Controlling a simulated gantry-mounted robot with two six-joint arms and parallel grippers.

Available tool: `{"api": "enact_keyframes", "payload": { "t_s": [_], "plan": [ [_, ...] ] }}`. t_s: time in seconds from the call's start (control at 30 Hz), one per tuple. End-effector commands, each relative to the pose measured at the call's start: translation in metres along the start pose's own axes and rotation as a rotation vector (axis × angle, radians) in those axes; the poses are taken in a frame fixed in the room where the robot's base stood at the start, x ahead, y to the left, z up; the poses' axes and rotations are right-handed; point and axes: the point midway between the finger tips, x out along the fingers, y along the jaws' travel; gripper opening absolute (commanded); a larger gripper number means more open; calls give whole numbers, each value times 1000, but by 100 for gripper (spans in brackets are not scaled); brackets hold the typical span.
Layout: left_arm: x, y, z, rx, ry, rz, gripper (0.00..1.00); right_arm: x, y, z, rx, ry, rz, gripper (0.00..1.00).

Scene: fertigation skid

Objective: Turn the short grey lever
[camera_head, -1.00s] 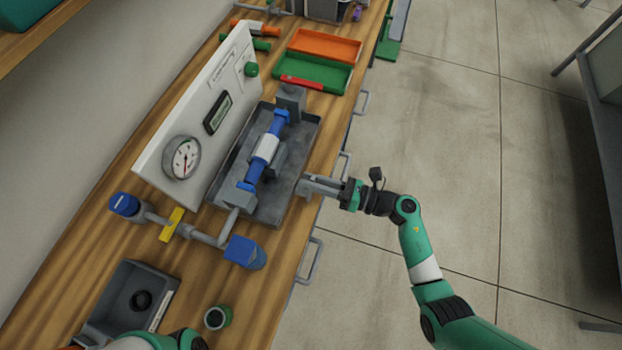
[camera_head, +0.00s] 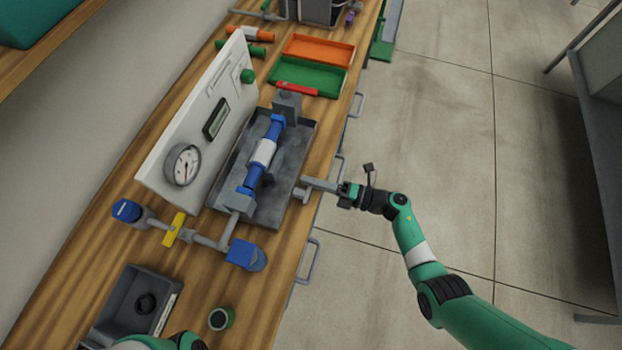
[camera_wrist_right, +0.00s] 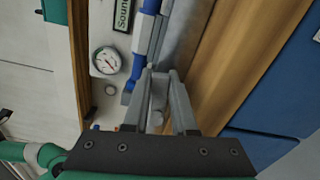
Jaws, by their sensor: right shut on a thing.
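The short grey lever (camera_wrist_right: 158,114) shows between the two grey fingers in the right wrist view. In the head view it sits at the right edge of the grey tray and is mostly hidden by the fingers. My right gripper (camera_head: 308,185) reaches in from the right and is shut on it; it also shows in the right wrist view (camera_wrist_right: 161,75). Part of my left arm shows at the bottom edge of the head view, but its gripper is out of view.
A blue-and-white cartridge (camera_head: 263,152) lies in the grey tray (camera_head: 297,155). A white panel with a gauge (camera_head: 182,165) stands behind it. Pipework with a yellow handle (camera_head: 174,229) and blue caps is nearer. A black bin (camera_head: 112,310) and green ring (camera_head: 221,318) stand in front.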

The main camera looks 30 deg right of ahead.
Motion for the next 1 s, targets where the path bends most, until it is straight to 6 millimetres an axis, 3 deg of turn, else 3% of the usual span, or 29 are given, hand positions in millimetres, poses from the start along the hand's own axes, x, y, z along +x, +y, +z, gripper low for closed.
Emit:
{"api": "enact_keyframes", "payload": {
  "t_s": [0.3, 0.87, 0.9, 1.0],
  "plan": [
    [1, 0, -1, 0, 0, 0, 52, 0, -6, -1, 148, 0, 0, 0],
    [1, 0, -1, 0, 0, 0, 52, 0, -7, -1, 184, 0, 0, 0],
    [1, 0, -1, 0, 0, 0, 52, 0, -7, -1, 184, 0, 0, 29],
    [1, 0, -1, 0, 0, 0, 52, 0, -7, -1, 184, 0, 0, 47]
  ]
}}
